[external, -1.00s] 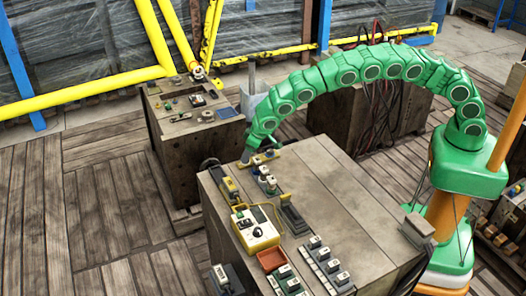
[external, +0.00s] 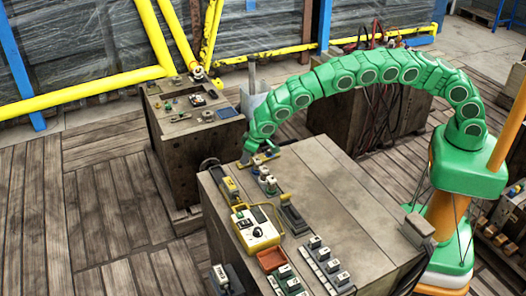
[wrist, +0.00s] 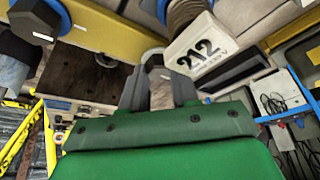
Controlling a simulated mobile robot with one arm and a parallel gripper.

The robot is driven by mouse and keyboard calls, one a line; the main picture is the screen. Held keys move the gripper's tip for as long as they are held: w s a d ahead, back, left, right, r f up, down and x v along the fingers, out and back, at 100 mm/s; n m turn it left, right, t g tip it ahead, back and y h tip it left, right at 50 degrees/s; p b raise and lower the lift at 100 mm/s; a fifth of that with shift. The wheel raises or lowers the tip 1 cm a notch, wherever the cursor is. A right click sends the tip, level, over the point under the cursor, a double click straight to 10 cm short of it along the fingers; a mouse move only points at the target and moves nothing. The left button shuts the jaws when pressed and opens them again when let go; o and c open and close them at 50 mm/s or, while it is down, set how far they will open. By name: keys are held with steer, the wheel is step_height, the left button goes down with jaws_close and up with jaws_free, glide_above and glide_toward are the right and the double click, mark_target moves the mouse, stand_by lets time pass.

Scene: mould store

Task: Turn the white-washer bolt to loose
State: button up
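My gripper (external: 259,157) is over a yellow plate (external: 241,165) at the far end of the near bench. In the wrist view its two grey fingers (wrist: 158,88) stand apart, with a pale grey bolt head (wrist: 153,58) at or between their tips. I cannot tell whether they touch it. The washer under this bolt is mostly hidden, so its colour is unclear. Another bolt (wrist: 32,20), dark with a blue washer, sits on the yellow plate (wrist: 105,28) at upper left.
On the near bench are a yellow meter box (external: 256,234), a red-brown tray (external: 270,259) and several small switch blocks. A second bench (external: 198,150) stands behind left. The bench's right half is clear.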

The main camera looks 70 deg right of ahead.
jaws_close()
